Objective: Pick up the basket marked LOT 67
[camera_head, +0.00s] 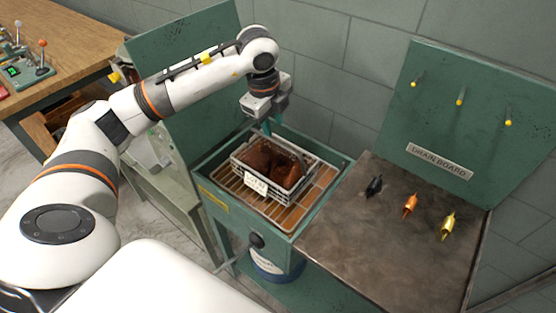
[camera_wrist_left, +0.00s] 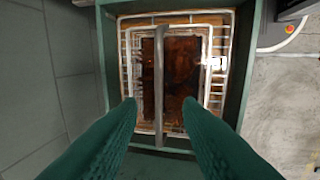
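A white wire basket (camera_head: 297,181) with brown contents sits on the slatted rack in the green tank. A pale tag (camera_head: 256,184) hangs on its front side; its writing is too small to read surely. My left gripper (camera_head: 268,128) is above the back of the basket, pointing down. In the left wrist view, its two green fingers (camera_wrist_left: 158,105) are apart, with the basket (camera_wrist_left: 209,75) below. The basket's grey bar handle (camera_wrist_left: 159,80) runs lengthwise between the fingertips; I cannot tell whether they touch it. My right gripper is not in view.
The green tank (camera_head: 216,206) has raised walls around the basket. To its right is a metal drain board (camera_head: 365,248) with black, orange and yellow clip-like pieces. Green panels and a tiled wall stand behind. A wooden bench (camera_head: 75,40) is at the far left.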

